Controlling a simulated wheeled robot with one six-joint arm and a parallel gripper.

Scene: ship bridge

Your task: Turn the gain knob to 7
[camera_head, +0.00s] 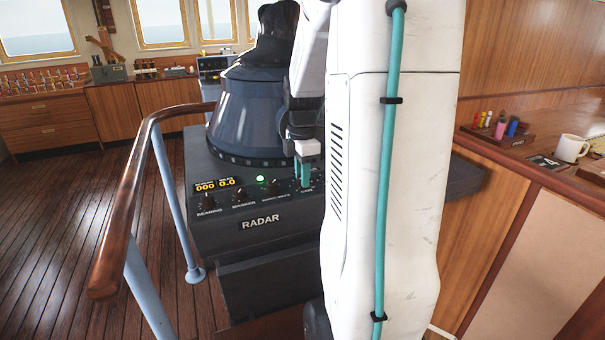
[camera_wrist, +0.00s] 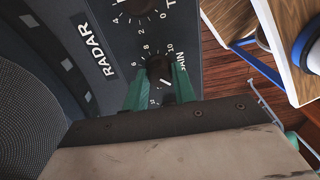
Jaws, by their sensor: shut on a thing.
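The radar panel (camera_head: 238,205) has a row of dark knobs along its sloping front. The gain knob (camera_wrist: 159,67) is a small black knob with a white-numbered scale around it, seen in the wrist view. A white pointer mark shows on its lower right side; I cannot tell which number it matches. My gripper (camera_head: 304,174) reaches down to the right end of the panel. Its teal fingers lie on either side of the gain knob in the wrist view (camera_wrist: 160,86) and are shut on it. In the head view the fingers mostly hide the knob.
Left of the gain knob sit a bearing knob (camera_head: 208,200), a marker knob (camera_head: 239,193) and another knob (camera_head: 273,187). A dark hooded housing (camera_head: 243,115) rises behind them. A wooden handrail (camera_head: 135,195) curves at the left. A mug (camera_head: 570,148) stands on the right counter.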

